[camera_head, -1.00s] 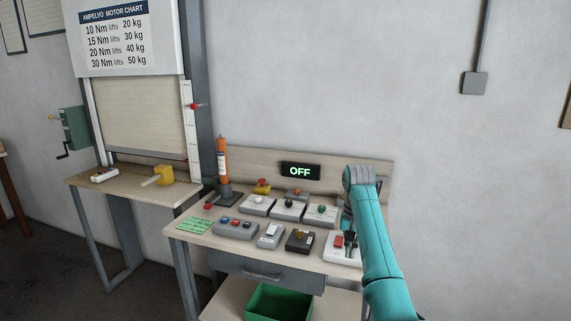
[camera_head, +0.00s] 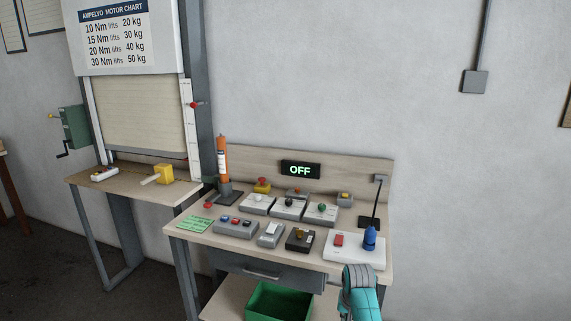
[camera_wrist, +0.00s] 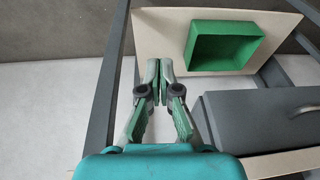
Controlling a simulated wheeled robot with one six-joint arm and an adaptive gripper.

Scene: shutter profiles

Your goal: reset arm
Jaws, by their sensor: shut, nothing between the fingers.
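My gripper shows in the wrist view (camera_wrist: 159,82) with its two fingers together and nothing between them. It points down past the front of the bench, over the lower shelf (camera_wrist: 158,38) with the green bin (camera_wrist: 226,45). In the head view my teal arm end shows at the bottom right, in front of the bench (camera_head: 310,262). The fingertips are hidden there. A white board (camera_head: 357,258) with a red switch (camera_head: 339,240) and a blue plug (camera_head: 370,238) lies just behind my arm end.
Several grey control boxes stand on the bench top, with an orange cylinder (camera_head: 222,158) at its left. A display (camera_head: 300,170) reads OFF. A drawer (camera_wrist: 265,120) is beside my gripper in the wrist view. A shutter frame with a side table (camera_head: 130,186) stands left.

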